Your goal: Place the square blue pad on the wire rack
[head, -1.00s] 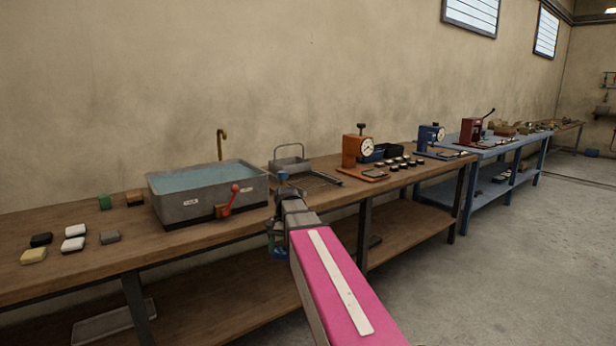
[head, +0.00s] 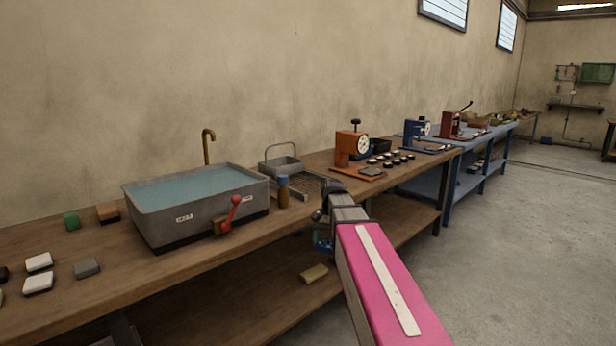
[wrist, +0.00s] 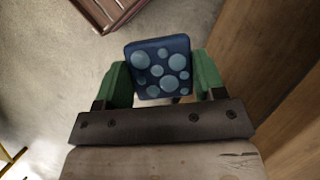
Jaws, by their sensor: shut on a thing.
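The square blue pad (wrist: 158,68), dark blue with pale blue round spots, is held between the green fingers of my gripper (wrist: 162,80) in the wrist view. In the head view, my gripper (head: 322,240) hangs in front of the bench's front edge, below the bench top, mostly hidden by my arm. Only a bit of blue and green shows there. The wire rack (head: 312,184) lies on the bench top right of the sink, behind and above the gripper. My arm and a small bottle hide part of it.
A water-filled grey sink (head: 197,200) with a red lever stands left of the rack. The small bottle (head: 283,192) stands at the rack's front left. A wire basket (head: 281,166) is behind. An orange dial press (head: 351,148) stands right. A tan block (head: 314,273) lies on the lower shelf.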

